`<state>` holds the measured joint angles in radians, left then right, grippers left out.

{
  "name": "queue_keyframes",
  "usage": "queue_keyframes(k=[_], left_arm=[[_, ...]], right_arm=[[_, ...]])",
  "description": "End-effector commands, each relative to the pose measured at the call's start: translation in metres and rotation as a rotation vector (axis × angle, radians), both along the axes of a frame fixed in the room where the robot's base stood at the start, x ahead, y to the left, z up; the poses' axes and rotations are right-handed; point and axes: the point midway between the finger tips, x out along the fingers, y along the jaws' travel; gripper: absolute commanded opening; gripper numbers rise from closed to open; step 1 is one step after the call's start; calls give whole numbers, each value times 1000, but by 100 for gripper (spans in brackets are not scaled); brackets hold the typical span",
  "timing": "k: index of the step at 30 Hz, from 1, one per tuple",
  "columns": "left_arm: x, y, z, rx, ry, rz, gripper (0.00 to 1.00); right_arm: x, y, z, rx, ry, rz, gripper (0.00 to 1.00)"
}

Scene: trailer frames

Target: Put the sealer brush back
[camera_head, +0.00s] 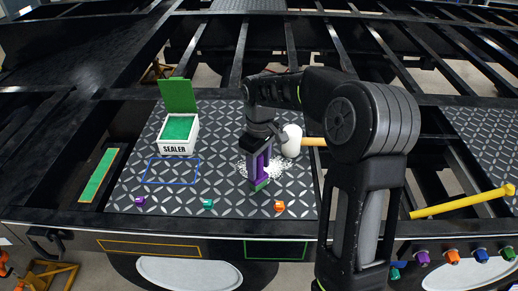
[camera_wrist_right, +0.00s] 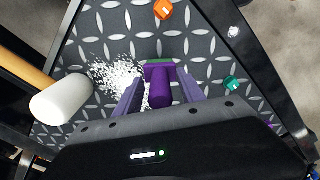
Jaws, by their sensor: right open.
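The sealer brush (camera_wrist_right: 160,82) has a purple handle and a green edge. It stands on the diamond-plate panel (camera_head: 222,120) beside white granules, and its green edge shows low in the head view (camera_head: 261,185). My right gripper (camera_head: 259,172) is open around the brush handle, with a purple finger on each side in the right wrist view (camera_wrist_right: 160,88). Whether the fingers touch the handle, I cannot tell. The white sealer box (camera_head: 178,150) stands to the left with its green lid up. A blue outlined rectangle (camera_head: 172,171) lies in front of it. My left gripper is out of view.
White granules (camera_wrist_right: 118,78) are spread beside the brush. A white-headed mallet (camera_head: 291,141) with a wooden handle lies close to my right gripper. Purple (camera_head: 140,200), teal (camera_head: 208,203) and orange (camera_head: 279,206) small pieces lie along the front edge. A green strip (camera_head: 98,176) lies at left.

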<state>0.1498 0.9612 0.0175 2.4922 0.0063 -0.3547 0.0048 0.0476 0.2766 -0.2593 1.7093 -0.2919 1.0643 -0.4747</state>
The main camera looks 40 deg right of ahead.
Motion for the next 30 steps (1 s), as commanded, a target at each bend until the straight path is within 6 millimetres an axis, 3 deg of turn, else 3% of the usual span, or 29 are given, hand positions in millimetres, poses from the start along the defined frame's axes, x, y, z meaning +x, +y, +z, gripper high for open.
queue_keyframes(k=[18, 30], left_arm=[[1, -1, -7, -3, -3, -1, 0], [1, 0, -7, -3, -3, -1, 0]], right_arm=[[-1, -1, 107, 0, -2, 0, 47], [-2, 0, 115, 0, 0, 0, 47]])
